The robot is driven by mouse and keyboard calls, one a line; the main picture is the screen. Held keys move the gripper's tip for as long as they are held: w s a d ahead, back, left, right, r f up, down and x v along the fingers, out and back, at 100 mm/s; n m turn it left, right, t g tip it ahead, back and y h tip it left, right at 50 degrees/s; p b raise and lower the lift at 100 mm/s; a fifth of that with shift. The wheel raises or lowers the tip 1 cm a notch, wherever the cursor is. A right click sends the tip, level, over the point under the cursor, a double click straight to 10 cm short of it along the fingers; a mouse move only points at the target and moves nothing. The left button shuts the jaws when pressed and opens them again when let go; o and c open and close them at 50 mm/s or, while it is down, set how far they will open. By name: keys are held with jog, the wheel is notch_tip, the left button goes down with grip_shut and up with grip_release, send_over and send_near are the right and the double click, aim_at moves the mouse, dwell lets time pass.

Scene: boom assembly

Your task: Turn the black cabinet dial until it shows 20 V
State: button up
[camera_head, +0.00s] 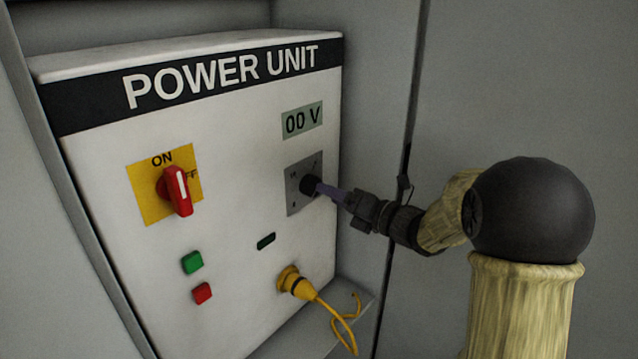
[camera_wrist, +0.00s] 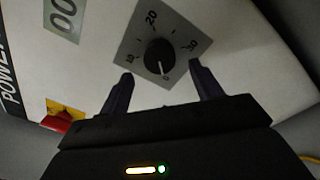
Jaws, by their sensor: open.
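The black dial (camera_head: 309,185) sits on a grey square plate on the white power unit. In the wrist view the dial (camera_wrist: 159,56) shows its white pointer line towards the 0 mark, with 10, 20 and 30 printed around the plate (camera_wrist: 178,28). The display (camera_head: 302,120) above reads 00 V. My gripper (camera_head: 325,188) reaches in from the right, close in front of the dial. In the wrist view my gripper (camera_wrist: 160,85) is open, its fingers apart on either side of the dial's lower part. Whether they touch the dial is not clear.
The red ON/OFF switch (camera_head: 178,190) on its yellow plate is left of the dial. Green (camera_head: 192,262) and red (camera_head: 202,293) buttons sit below it. A yellow plug (camera_head: 292,282) with a cable sticks out below the dial. A cabinet wall (camera_head: 378,110) stands right of the unit.

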aim_at(311, 186)
jog(key=shift+p+x, duration=0.65)
jog(key=shift+x, duration=1.7)
jog(key=c, duration=1)
